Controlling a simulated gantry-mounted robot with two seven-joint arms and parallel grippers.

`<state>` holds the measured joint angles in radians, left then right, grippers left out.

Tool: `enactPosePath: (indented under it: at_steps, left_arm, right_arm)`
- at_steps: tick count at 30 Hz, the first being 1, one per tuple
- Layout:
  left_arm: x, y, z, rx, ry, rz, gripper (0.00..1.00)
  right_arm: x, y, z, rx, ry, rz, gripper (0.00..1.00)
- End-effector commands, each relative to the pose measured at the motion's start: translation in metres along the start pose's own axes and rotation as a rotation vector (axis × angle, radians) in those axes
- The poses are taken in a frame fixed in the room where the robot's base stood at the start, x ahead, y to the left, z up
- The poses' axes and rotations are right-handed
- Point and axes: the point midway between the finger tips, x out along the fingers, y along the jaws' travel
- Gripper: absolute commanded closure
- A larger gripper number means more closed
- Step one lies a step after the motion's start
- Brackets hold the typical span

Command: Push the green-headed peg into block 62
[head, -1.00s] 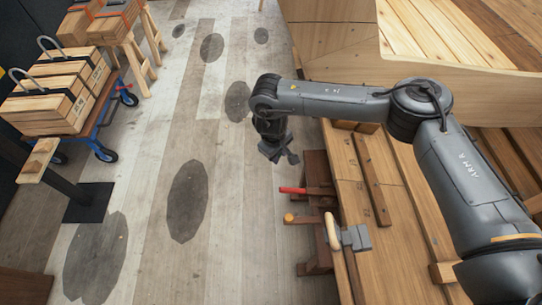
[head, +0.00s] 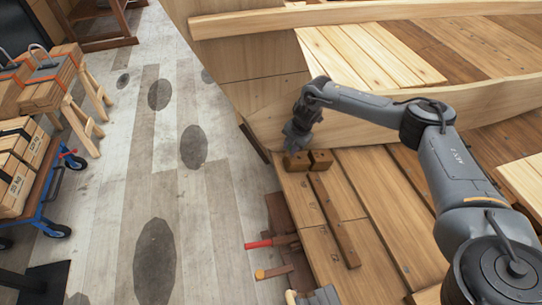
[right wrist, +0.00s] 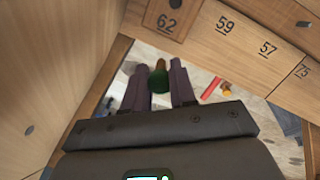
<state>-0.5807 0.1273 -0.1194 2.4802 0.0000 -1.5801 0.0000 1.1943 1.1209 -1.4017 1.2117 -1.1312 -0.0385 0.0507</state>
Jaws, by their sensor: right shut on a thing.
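The green-headed peg (right wrist: 158,80) is between the fingers of my right gripper (right wrist: 159,74) in the right wrist view. Its brown shaft points up the picture, toward block 62 (right wrist: 165,20). Block 62 is a brown wooden block with a dark round spot above its number. The peg looks apart from it. In the head view my right gripper (head: 298,138) is low beside the pale hull plank, just above two small brown blocks; the peg cannot be made out there. My left gripper is not in view.
Numbers 59, 57 and 75 mark the wooden face (right wrist: 245,45) right of block 62. A red-handled tool (head: 262,244) and a mallet (head: 318,296) lie near the bench's front edge. A blue trolley (head: 45,200) with timber stands far left. The floor between is clear.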

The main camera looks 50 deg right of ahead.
Motion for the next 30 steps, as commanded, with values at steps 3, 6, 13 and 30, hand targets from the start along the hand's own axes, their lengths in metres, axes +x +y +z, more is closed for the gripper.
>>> enactPosePath:
  at_steps: [3,6,13,30]
  left_arm:
    - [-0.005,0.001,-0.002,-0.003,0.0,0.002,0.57]
    - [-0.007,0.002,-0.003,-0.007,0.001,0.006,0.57]
    - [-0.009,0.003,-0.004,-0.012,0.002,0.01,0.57]
    - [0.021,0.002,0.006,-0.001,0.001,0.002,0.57]
  right_arm:
    - [-0.01,-0.008,0.031,-0.101,0.025,-0.004,1.0]
    - [-0.016,-0.014,0.05,-0.176,0.044,-0.008,1.0]
    - [-0.025,-0.023,0.074,-0.28,0.069,-0.012,1.0]
    - [0.006,-0.028,0.075,-0.306,0.075,-0.013,1.0]
